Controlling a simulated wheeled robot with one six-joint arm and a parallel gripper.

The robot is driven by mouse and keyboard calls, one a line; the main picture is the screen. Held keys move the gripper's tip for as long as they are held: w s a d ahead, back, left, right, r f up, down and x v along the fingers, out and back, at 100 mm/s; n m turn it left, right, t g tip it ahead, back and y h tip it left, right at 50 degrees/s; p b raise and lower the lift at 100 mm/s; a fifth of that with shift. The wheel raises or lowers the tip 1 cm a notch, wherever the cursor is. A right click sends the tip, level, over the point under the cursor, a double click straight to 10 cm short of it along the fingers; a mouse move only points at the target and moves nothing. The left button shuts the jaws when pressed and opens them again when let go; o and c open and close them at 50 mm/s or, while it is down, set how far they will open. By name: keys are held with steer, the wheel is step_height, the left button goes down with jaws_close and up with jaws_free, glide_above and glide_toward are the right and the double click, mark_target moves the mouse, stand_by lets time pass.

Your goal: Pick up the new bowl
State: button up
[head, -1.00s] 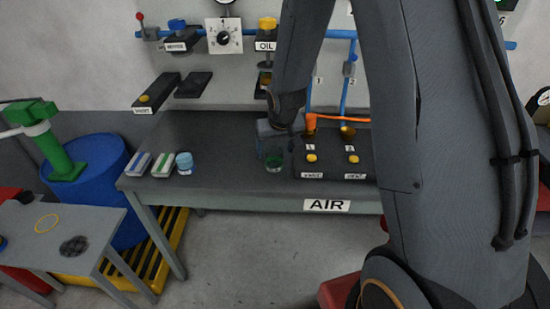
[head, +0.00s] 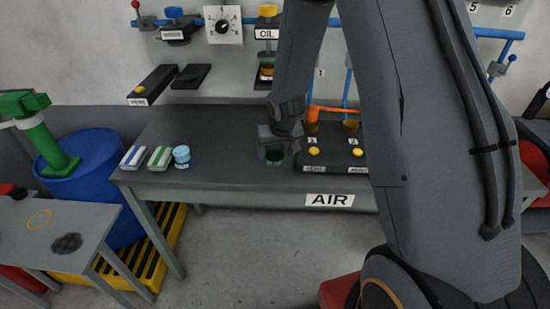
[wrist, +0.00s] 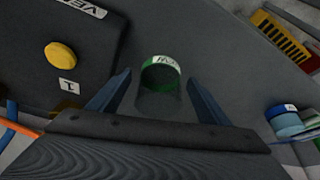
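The new bowl is a small green cup (head: 274,157) with a clear or dark lower part, standing near the front edge of the grey workbench. In the wrist view the bowl (wrist: 160,75) has a green rim and a white label, partly readable. My gripper (wrist: 159,74) is open, with one finger to each side of the bowl and gaps visible on both sides. In the head view my gripper (head: 278,142) is right over the bowl and hides its upper part.
A black box with yellow buttons (head: 335,155) stands close right of the bowl. The bench (head: 220,165) is clear between jar and bowl.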

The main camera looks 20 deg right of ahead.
steer(key=c, duration=1.2)
steer(key=shift+r, duration=0.2)
